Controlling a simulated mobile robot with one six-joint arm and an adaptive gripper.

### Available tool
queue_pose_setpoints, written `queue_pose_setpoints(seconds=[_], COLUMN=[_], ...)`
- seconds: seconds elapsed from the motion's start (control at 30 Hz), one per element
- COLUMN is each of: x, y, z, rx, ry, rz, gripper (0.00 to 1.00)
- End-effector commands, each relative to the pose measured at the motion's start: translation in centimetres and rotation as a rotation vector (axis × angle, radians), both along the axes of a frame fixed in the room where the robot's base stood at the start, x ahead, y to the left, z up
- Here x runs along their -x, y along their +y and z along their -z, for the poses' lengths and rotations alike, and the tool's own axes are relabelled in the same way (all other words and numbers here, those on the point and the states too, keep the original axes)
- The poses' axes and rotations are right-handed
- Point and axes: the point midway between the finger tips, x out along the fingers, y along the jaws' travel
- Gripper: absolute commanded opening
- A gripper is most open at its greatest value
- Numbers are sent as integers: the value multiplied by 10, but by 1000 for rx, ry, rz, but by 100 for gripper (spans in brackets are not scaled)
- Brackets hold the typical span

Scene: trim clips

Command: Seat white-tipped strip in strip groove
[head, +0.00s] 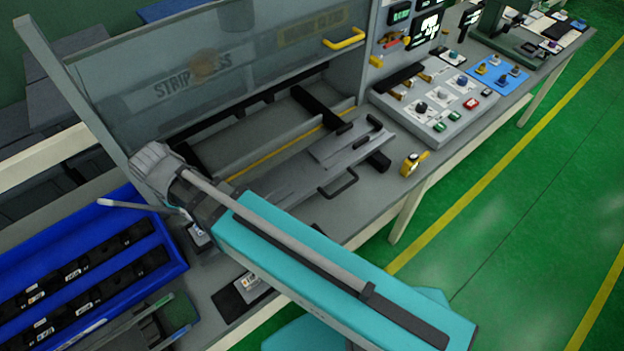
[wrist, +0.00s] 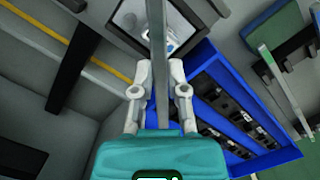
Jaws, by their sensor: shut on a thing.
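My gripper (wrist: 160,80) is shut on a thin grey strip, whose shaft (wrist: 157,25) runs between the two fingers and out of the top of the wrist view. In the head view my gripper (head: 192,217) is partly hidden by my arm, above the bench near the blue tray. The strip (head: 140,206) sticks out to its left, ending in a pale tip, and is held in the air. I cannot clearly make out the strip groove.
A blue tray (head: 182,268) with several black parts is at lower left. Another grey strip (wrist: 286,92) lies near a green block in the wrist view. A grey plate with handles (head: 340,147) lies right of my arm, with a control panel (head: 440,95) beyond.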

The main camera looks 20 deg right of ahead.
Motion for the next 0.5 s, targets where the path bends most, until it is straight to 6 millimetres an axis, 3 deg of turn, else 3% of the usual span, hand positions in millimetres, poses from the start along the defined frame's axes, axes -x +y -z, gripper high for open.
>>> queue_pose_setpoints(seconds=[0.03,0.2,0.5], x=[0,0,0], y=[0,0,1], z=[10,25,28], rx=[0,0,0], ry=[0,0,0], rz=[0,0,-1], gripper=[0,0,0])
